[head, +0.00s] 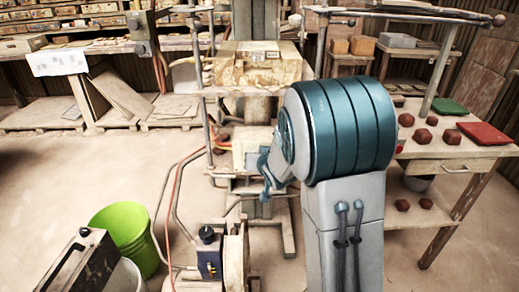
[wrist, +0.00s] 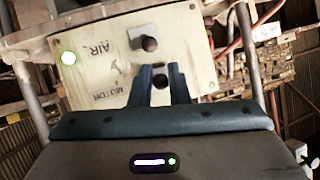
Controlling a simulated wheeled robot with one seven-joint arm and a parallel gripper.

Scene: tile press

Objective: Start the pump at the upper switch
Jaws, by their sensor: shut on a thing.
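In the wrist view a pale control panel (wrist: 108,80) fills the upper middle, its lettering upside down. It carries two dark knobs. One knob (wrist: 149,43), by the word AIR, stands free on a light plate. The other knob (wrist: 159,80), beside the word MOTOR, is between the blue fingers of my gripper (wrist: 160,70), which are shut on it. In the head view my gripper (head: 266,172) is at the press, partly hidden by my arm; the knobs cannot be made out there.
A lime green bucket (head: 124,238) and a blue pump-like unit (head: 209,258) with hoses stand on the floor at the lower left. A work table (head: 422,148) with red pieces stands at right. Open floor lies at the left.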

